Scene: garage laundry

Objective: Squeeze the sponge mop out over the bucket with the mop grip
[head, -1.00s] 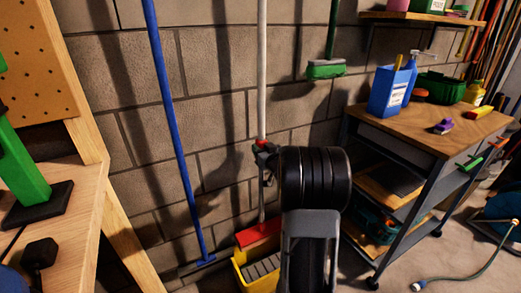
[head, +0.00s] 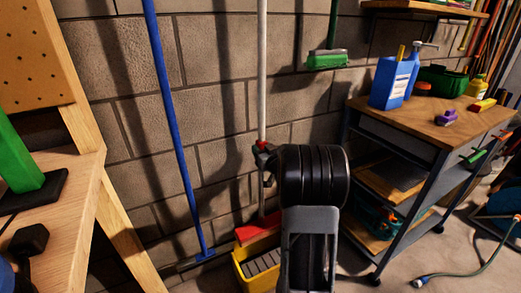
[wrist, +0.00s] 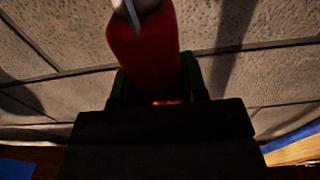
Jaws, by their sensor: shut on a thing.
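The sponge mop (head: 262,70) has a long pale pole and stands nearly upright in front of the block wall. Its red mop grip (wrist: 150,52) fills the middle of the wrist view, between the two dark fingers of my gripper (wrist: 157,88). My gripper (head: 266,158) is shut on this grip; my arm hides part of it in the head view. The yellow bucket (head: 241,272) stands on the floor under the pole, with a grey ribbed part inside. A red block-like piece (head: 257,229) sits at the pole's foot, over the bucket's back edge. My arm covers the bucket's right side.
A blue-handled tool (head: 176,130) leans on the wall to the left. A wooden workbench (head: 75,225) is at the left edge. A tool trolley (head: 440,135) with bottles stands at right. A green-headed brush (head: 327,59) hangs above. A hose (head: 465,270) lies on the floor.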

